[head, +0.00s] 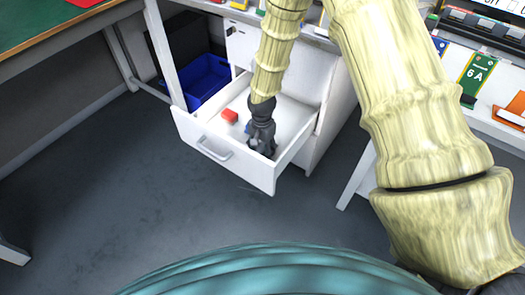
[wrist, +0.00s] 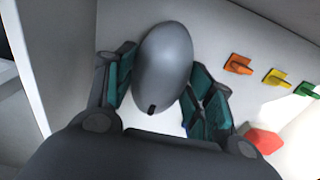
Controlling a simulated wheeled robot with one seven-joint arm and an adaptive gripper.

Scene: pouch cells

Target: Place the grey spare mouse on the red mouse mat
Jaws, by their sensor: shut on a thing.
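The grey mouse (wrist: 165,55) is a smooth oval with a small dark slot at its near end, seen in the wrist view. My gripper (head: 262,145) is down inside the open white drawer (head: 243,178). Its teal-padded fingers are shut on the mouse, one on each side. In the head view my gripper mostly hides the mouse. A flat red patch (head: 84,2) on the green tabletop (head: 40,24) shows at the top edge; it may be the red mouse mat, but it is cut off.
A red block (head: 229,115) lies in the drawer beside my gripper. A blue bin (head: 205,80) stands left of the drawer unit. Orange (wrist: 238,64), yellow (wrist: 275,77) and green (wrist: 307,89) pieces show in the wrist view. The grey floor (head: 110,200) in front is clear.

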